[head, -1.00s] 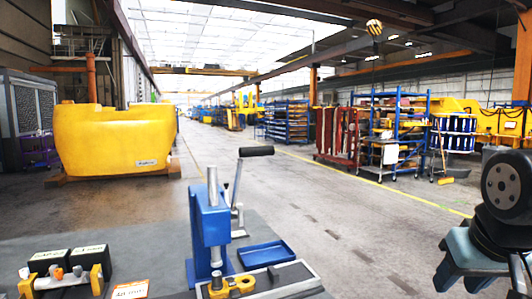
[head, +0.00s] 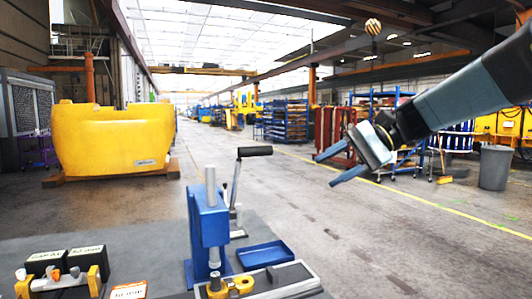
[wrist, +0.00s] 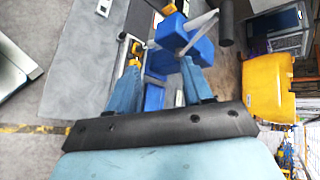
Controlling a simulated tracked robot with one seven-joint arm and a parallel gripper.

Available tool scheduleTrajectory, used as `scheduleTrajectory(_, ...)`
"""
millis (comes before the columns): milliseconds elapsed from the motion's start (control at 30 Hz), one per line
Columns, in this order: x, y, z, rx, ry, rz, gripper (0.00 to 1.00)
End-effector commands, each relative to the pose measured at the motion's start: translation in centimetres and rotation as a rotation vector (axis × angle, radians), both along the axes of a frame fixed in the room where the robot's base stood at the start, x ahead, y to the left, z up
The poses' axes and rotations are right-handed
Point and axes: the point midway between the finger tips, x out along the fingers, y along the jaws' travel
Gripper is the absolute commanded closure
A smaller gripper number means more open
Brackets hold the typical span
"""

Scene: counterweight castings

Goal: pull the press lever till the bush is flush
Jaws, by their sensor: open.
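The blue arbor press (head: 208,228) stands on the grey bench with its silver ram post upright. Its lever (head: 236,175) rises at the right side and ends in a black grip (head: 255,151). A yellow part (head: 241,285) and a brass-coloured piece sit at the press foot; how deep any bush sits cannot be told. My gripper (head: 332,170) is open and empty, right of the lever grip and apart from it. In the wrist view the press (wrist: 185,38) and the dark lever grip (wrist: 226,24) appear beyond the open fingers (wrist: 160,85).
A blue tray (head: 263,256) lies right of the press. Black boxes (head: 80,260) and a fixture with yellow ends stand at the bench's left. A large yellow casting (head: 112,137) stands on the floor behind. The space around the lever grip looks clear.

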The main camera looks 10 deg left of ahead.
Motion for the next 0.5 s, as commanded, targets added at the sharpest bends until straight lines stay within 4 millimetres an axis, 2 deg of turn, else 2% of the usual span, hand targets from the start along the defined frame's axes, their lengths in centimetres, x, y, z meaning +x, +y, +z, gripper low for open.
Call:
scheduleTrajectory(33, 1.4, 0.8, 0.8, 0.056, 0.035, 0.009, 0.49)
scheduleTrajectory(200, 4.5, 2.6, 3.5, 0.219, 0.115, 0.042, 0.49)
scheduleTrajectory(333, 5.8, 3.3, 4.7, 0.287, 0.146, 0.06, 0.49)
scheduleTrajectory(500, 6.1, 4.0, 5.0, 0.315, 0.156, 0.068, 0.49)
